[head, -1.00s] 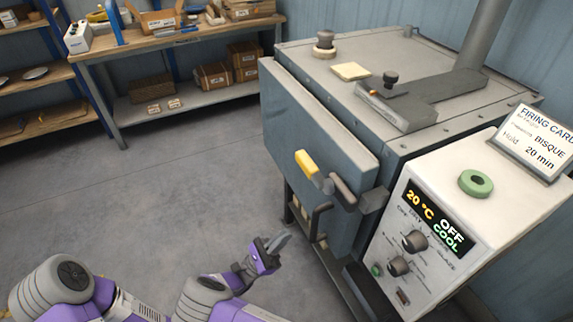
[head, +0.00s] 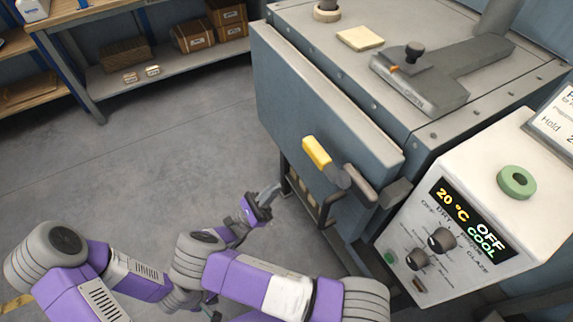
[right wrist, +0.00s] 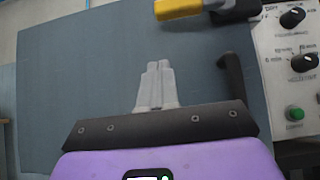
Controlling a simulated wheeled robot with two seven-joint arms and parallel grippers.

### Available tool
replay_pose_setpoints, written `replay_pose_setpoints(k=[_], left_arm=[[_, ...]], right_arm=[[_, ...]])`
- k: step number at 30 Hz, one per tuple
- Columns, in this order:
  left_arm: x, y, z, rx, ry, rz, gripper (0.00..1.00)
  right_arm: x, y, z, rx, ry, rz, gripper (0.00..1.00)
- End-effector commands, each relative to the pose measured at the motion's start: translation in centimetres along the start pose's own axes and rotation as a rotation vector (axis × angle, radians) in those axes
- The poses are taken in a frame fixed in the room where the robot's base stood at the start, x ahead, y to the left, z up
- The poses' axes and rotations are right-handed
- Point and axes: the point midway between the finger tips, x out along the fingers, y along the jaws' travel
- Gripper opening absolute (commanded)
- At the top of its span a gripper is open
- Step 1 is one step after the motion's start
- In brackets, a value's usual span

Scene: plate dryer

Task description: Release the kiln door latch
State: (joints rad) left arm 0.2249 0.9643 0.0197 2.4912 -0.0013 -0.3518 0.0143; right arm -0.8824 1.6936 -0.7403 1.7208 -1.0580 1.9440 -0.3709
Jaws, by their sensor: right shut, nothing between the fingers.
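The kiln door (head: 320,110) is a blue-grey slab on the kiln's front and looks closed. The latch lever (head: 317,152) has a yellow grip and a dark bar by the door's right edge. In the right wrist view, the yellow grip (right wrist: 185,8) is at the top edge, and a dark door handle (right wrist: 235,80) is to the right. My right gripper (head: 270,191) is shut and empty, below and left of the latch. Its pale fingertips (right wrist: 158,66) point towards the door, touching nothing visible. Small dark parts at the head view's bottom edge may be my left gripper; its jaws are unclear.
The control box (head: 480,210) stands right of the door; its display reads 20 °C, OFF, COOL. A shelf with boxes (head: 192,37) is at the back left. The floor between is clear.

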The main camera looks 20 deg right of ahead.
Motion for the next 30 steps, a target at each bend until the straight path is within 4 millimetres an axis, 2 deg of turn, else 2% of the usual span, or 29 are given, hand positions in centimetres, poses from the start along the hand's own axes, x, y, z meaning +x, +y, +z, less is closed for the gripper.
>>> replay_pose_setpoints(k=[5, 16, 21, 30], left_arm=[[0.1, 0.0, 0.0, 0.000, 0.001, 0.000, 0.43], [0.7, -0.2, -0.1, 0.000, 0.001, 0.000, 0.43], [0.9, -0.3, -0.1, 0.000, 0.001, 0.000, 0.43], [1.0, -0.4, -0.1, 0.000, 0.001, 0.000, 0.43]], right_arm=[[2.5, -0.1, 0.0, -0.003, 0.000, -0.004, 0.00], [10.1, -0.1, 0.1, 0.000, 0.002, -0.004, 0.00], [11.6, -0.1, 2.0, 0.002, 0.001, -0.002, 0.00], [12.5, 0.0, 2.9, 0.001, 0.001, -0.001, 0.00]])
